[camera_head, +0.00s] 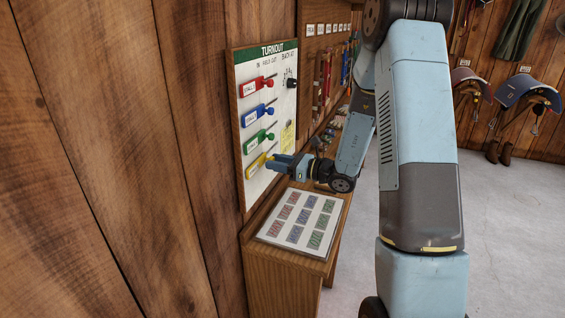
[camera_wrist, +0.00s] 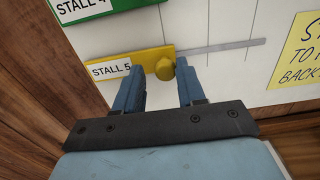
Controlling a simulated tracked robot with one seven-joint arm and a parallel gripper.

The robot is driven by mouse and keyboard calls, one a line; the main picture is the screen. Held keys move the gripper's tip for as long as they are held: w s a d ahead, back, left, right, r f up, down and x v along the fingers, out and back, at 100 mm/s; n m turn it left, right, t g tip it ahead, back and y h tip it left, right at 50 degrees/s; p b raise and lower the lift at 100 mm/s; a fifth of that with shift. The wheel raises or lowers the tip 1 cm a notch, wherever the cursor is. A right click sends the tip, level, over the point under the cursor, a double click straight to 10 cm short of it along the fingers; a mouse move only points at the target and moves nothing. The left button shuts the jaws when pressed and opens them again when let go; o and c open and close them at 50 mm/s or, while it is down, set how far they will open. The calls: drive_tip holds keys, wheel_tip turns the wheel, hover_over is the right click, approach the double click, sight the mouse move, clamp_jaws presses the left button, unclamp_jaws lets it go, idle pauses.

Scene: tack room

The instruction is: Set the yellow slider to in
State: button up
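The yellow slider (camera_head: 257,165), labelled STALL 5, is the lowest of the sliders on the white TURNOUT board (camera_head: 284,118). In the wrist view the yellow slider (camera_wrist: 105,71) is a flat plate with a round knob, and its grey slot runs on to the right. My gripper (camera_head: 272,160) is at the board by the yellow slider. In the wrist view my gripper (camera_wrist: 158,86) is open, with one finger on each side of the knob and gaps showing. Whether a fingertip touches the plate, I cannot tell.
Red (camera_head: 258,87), blue (camera_head: 257,115) and green (camera_head: 258,142) sliders sit above on the same board. A yellow note (camera_wrist: 300,55) is to the right. A sheet of coloured squares (camera_head: 299,220) lies on the wooden ledge (camera_head: 285,268) below.

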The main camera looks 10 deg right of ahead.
drive_tip(key=o, duration=0.3)
drive_tip(key=shift+d, duration=0.1)
drive_tip(key=v, duration=1.3)
drive_tip(key=shift+s+d, duration=0.25)
drive_tip(key=shift+d, duration=0.05)
